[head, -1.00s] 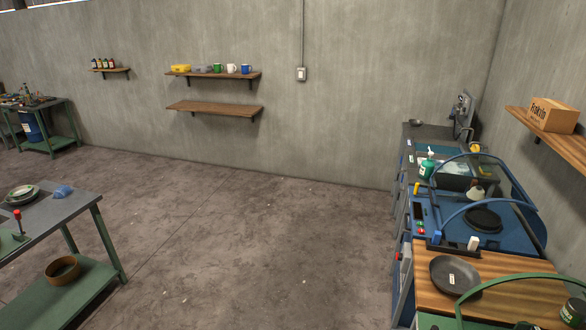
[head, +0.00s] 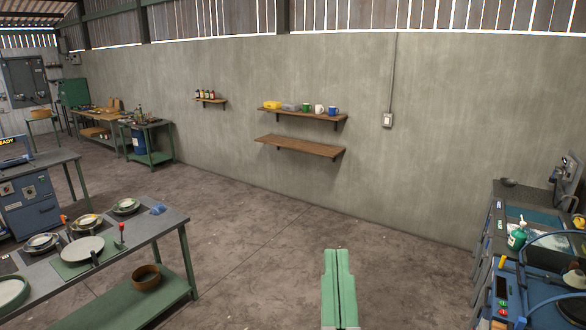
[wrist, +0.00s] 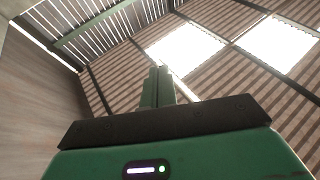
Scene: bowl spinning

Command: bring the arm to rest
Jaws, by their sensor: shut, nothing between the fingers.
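My gripper (head: 339,278) shows in the head view at the bottom, right of centre, as two green fingers pressed together and pointing up. It is shut and empty, over open floor and apart from everything else. In the wrist view the shut green fingers (wrist: 157,88) point up toward the roof and its bright skylights, with nothing at their tips.
A workbench (head: 172,220) with plates and bowls stands at the left. Wall shelves (head: 300,148) hold cups and boxes at the back. A blue machine (head: 545,295) and a sink counter stand at the right. The floor (head: 250,265) between is clear.

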